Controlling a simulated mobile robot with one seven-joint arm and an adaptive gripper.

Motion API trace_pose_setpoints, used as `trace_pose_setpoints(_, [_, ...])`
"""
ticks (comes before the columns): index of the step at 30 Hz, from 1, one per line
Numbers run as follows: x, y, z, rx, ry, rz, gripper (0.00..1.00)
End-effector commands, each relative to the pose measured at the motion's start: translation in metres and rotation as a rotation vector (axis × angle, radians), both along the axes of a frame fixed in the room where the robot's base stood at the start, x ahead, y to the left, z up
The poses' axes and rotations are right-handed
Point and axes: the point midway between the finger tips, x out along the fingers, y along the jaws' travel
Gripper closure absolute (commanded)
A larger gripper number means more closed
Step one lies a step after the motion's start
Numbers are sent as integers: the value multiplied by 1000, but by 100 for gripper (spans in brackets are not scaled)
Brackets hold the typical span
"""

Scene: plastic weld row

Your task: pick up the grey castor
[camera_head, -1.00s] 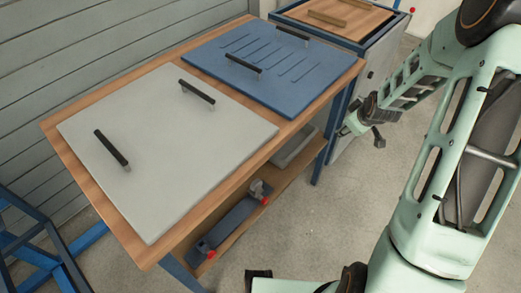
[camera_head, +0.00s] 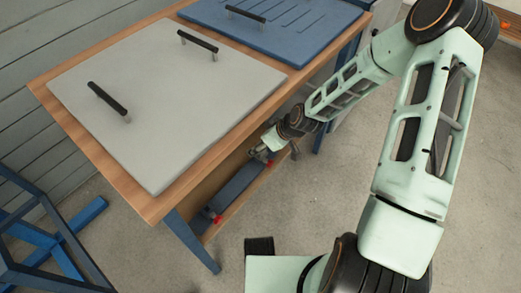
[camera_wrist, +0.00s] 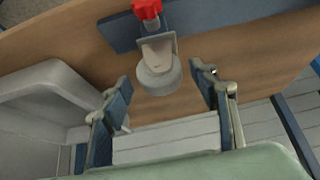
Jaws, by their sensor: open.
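A grey castor (camera_wrist: 158,78) with a pale round wheel and a bracket shows at upper centre in the wrist view, beside a red part (camera_wrist: 146,9). It lies at a blue-grey bar (camera_wrist: 118,33) on the wooden lower shelf (camera_wrist: 235,63). My gripper (camera_wrist: 163,90) is open, its two blue-grey fingers left and right of the castor, with gaps and nothing between them clearly gripped. In the head view my wrist reaches under the bench edge and partly hides the castor (camera_head: 260,154); my fingers are hidden there.
A pale grey tray (camera_wrist: 40,88) stands left of my fingers in the wrist view. Above the shelf, the wooden bench top (camera_head: 150,207) carries a grey panel (camera_head: 160,100) and a blue panel (camera_head: 300,35) with black handles. Floor right of the bench is open.

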Motion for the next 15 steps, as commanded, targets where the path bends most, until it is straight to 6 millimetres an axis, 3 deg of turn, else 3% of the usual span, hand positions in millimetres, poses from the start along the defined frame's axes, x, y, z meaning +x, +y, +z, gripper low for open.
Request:
trace_pose_setpoints(9, [7, 17, -42, -1, 2, 2, 45])
trace_pose_setpoints(15, [11, 20, -44, -1, 1, 0, 45])
